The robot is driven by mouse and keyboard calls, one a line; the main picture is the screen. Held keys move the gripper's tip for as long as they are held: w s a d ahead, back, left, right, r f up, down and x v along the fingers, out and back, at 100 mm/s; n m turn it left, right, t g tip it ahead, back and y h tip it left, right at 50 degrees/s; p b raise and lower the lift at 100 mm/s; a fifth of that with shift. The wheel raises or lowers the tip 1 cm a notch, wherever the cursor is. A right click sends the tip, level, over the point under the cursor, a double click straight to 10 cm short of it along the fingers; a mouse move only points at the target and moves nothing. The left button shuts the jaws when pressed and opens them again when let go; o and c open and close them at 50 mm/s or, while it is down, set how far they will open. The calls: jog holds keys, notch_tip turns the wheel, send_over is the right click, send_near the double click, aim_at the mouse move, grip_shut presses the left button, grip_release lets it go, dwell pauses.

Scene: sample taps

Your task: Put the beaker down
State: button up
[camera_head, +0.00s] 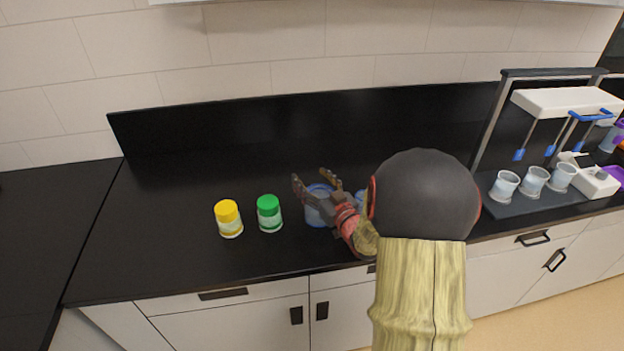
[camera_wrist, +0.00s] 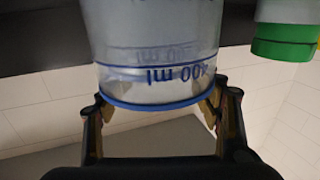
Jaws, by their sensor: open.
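A clear beaker (camera_head: 316,214) with a blue rim is on the black counter (camera_head: 180,262), partly hidden behind my gripper (camera_head: 313,181). In the wrist view the beaker (camera_wrist: 155,50) appears upside down, with blue volume marks. My gripper (camera_wrist: 158,112) is open, with one finger on each side of the beaker near its rim. Whether a fingertip touches the glass cannot be told. The beaker looks upright, and its base is cut off in the wrist view.
A yellow-lidded jar (camera_head: 228,219) and a green-lidded jar (camera_head: 269,213) stand left of the beaker. Another blue-edged item (camera_head: 360,198) is mostly hidden behind my arm. A rack (camera_head: 560,102) with several small cups stands at the right. The counter's left part is clear.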

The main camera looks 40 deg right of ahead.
jog(key=shift+r+p, duration=0.65)
jog(key=shift+r, duration=0.05)
jog(key=p+v, duration=0.2)
jog(key=v, duration=1)
jog(key=w+a+r+g, duration=0.5)
jog(key=a+r+g, duration=0.2)
jog(key=a, duration=0.1)
jog(key=s+a+r+n+g+y, duration=0.1)
jog(key=s+a+g+y, duration=0.1)
jog(key=s+a, duration=0.6)
jog(key=s+a+r+n+g+y, duration=0.1)
jog(key=s+a+r+g+y, duration=0.1)
jog(key=s+a, duration=0.6)
jog(key=a+g, duration=0.1)
jog(key=a, duration=0.4)
jog(key=shift+r+n, duration=0.2)
jog(key=shift+n, duration=0.1)
jog(key=shift+d, duration=0.1)
jog(key=shift+c, duration=0.5)
